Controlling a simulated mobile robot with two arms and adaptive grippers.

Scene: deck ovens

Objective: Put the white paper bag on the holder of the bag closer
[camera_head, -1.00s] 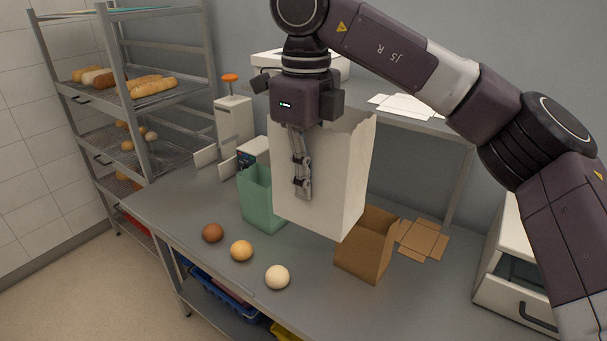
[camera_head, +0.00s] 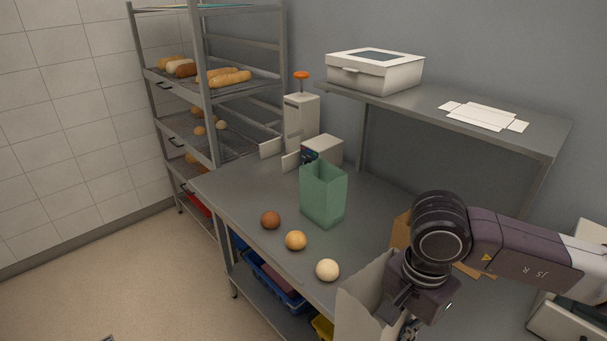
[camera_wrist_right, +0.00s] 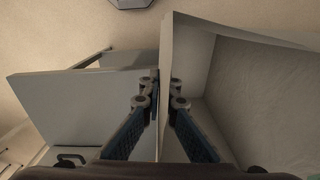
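The white paper bag (camera_head: 359,305) is at the bottom of the head view, open end up, its lower part cut off by the frame. My right gripper (camera_head: 404,332) holds it at one wall. In the right wrist view, the fingers (camera_wrist_right: 160,88) are closed on the bag's upper edge, with the bag's inside (camera_wrist_right: 265,95) to the right. A small white machine (camera_head: 324,149) with a dark panel, and upright white plates (camera_head: 271,148) beside it, stand at the table's far left end; this looks like the bag closer with its holder. My left gripper is not in view.
A green bag (camera_head: 323,195) stands open on the table (camera_head: 245,185) in front of the machine. Three buns (camera_head: 296,240) lie along the front edge. A brown bag (camera_head: 400,232) is partly behind my right arm. A dispenser with an orange top (camera_head: 301,115) stands behind. A shelf (camera_head: 545,135) overhangs the back.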

